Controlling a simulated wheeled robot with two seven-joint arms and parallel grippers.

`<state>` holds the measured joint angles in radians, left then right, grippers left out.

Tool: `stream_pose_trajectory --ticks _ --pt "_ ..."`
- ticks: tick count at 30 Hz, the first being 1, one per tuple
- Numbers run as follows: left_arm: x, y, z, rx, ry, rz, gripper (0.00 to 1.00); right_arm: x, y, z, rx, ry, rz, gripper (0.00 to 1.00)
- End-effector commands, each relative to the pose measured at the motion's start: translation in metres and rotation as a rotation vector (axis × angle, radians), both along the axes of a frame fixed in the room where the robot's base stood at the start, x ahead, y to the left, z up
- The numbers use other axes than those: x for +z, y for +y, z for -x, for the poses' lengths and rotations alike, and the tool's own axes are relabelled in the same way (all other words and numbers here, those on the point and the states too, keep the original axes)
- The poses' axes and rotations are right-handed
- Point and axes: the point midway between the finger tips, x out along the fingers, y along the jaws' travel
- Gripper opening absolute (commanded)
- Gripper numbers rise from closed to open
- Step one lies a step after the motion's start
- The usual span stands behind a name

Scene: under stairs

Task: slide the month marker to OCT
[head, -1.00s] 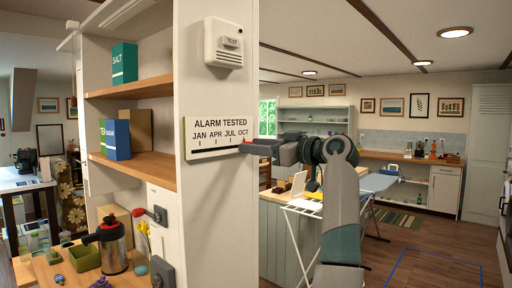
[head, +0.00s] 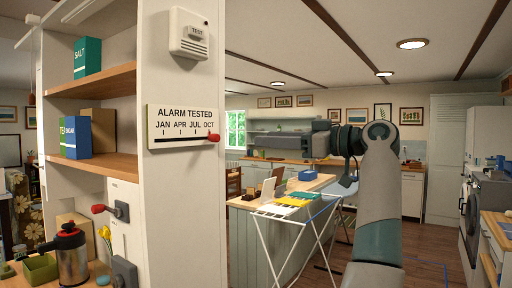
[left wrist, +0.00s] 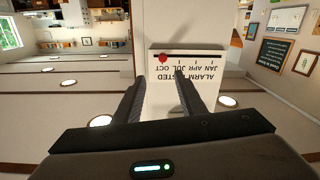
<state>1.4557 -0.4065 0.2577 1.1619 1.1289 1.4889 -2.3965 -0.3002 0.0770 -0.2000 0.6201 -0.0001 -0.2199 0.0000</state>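The sign (head: 155,142) reading ALARM TESTED, with JAN APR JUL OCT over a slot, is fixed to the white post. The red month marker (head: 213,138) sits at the right end of the slot, below OCT. In the left wrist view the sign (left wrist: 205,88) is upside down and the marker (left wrist: 163,59) is at its OCT end. My left gripper (head: 268,141) is to the right of the sign, apart from the marker. In the left wrist view its fingers (left wrist: 160,77) are spread with nothing between them. My right gripper is not in view.
A white alarm box (head: 189,34) with a TEST button is above the sign. Shelves with a green salt box (head: 87,57) are left of the post. A red-handled lever (head: 110,210) is below. A drying rack (head: 296,216) stands behind my arm.

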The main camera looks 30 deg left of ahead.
Motion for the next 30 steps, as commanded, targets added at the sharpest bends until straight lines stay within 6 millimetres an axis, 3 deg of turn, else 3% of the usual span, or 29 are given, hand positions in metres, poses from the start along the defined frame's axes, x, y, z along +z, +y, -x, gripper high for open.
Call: stream_pose_trajectory --ticks 6,23,30 --pt "-0.001 -0.016 0.0 0.001 0.0 0.0 0.37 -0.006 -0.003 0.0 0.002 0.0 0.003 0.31" --pt "-0.001 -0.017 0.0 0.001 0.0 0.0 0.37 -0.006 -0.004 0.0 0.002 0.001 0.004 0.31" --pt "-0.02 -0.015 -0.016 0.004 -0.002 -0.072 0.37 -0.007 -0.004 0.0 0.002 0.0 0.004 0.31"
